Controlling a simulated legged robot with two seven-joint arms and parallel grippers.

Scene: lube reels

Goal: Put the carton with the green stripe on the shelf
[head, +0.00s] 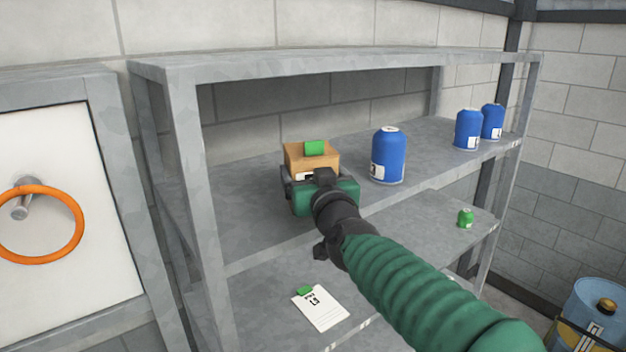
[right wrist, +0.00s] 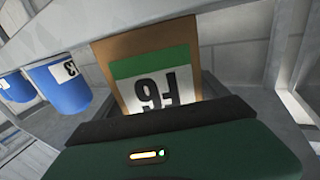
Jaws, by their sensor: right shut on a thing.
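The tan carton (head: 296,156) has a green stripe over its top and shows at the upper shelf (head: 240,215), left of a blue container. My right gripper (head: 316,184) reaches in from the front and is shut on the carton. The gripper hides the carton's lower front, so I cannot tell whether its base touches the shelf board. In the right wrist view the carton (right wrist: 104,60) fills the middle, with a green and white label (right wrist: 150,92) marked in black, seen upside down, beyond the green gripper body. My left gripper is not in view.
A blue container (head: 388,157) stands close right of the carton, with two more (head: 468,130) farther right. A small green bottle (head: 465,218) and a white card (head: 320,308) are lower down. The shelf's left post (head: 190,150) is near; the board between it and the carton is clear.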

